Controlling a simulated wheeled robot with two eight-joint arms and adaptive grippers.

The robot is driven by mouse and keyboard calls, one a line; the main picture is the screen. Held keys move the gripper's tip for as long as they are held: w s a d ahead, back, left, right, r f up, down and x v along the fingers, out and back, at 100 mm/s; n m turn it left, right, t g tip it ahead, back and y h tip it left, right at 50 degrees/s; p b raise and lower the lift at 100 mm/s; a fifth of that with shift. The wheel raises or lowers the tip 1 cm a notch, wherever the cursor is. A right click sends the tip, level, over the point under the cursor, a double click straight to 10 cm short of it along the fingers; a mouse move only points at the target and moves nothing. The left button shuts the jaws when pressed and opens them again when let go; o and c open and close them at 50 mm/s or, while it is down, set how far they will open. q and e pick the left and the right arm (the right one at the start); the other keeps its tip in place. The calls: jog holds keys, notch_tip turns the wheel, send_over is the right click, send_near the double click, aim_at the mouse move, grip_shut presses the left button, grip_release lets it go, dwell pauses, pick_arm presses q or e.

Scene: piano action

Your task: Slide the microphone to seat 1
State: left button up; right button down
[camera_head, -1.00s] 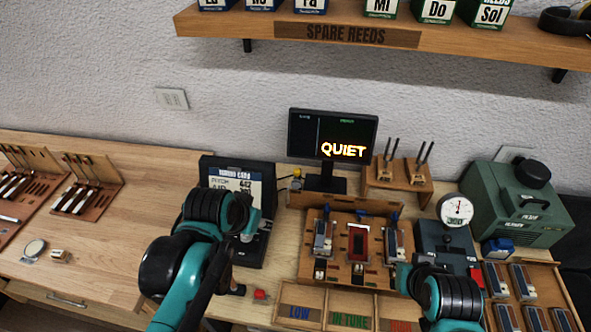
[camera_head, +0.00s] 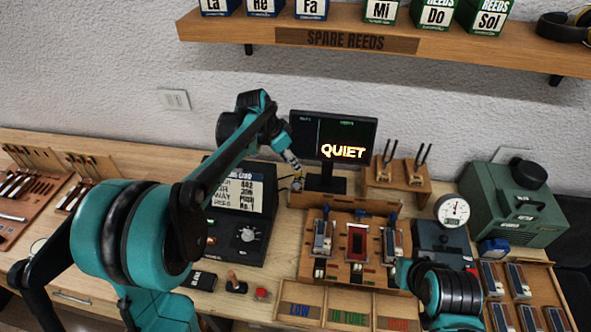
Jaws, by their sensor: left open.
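My left arm reaches up and over. Its gripper (camera_head: 294,170) points down just left of the monitor and is open. A small yellow and dark item (camera_head: 297,185), possibly the microphone, is right at the fingertips; whether they touch it I cannot tell. Behind the wooden test stand (camera_head: 340,272) runs a raised wooden strip (camera_head: 345,203). The stand holds three reed blocks: left (camera_head: 322,238), red middle (camera_head: 356,242) and right (camera_head: 391,244). No seat number is readable. My right arm is low at the front right, and its fingertips are hidden.
The monitor (camera_head: 333,135) reads QUIET. A tuning card box (camera_head: 243,220) stands left of the stand. Sorting trays (camera_head: 348,302) lie in front. A dial gauge (camera_head: 453,210) and green machine (camera_head: 515,215) stand right. The spare reeds shelf (camera_head: 400,42) hangs above.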

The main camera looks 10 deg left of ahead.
aim_at(298, 181)
pick_arm(q)
jog(key=b+x, duration=0.1)
jog(key=x, duration=0.4)
jog(key=shift+d+f, duration=0.1)
jog(key=shift+f, duration=0.25)
grip_shut()
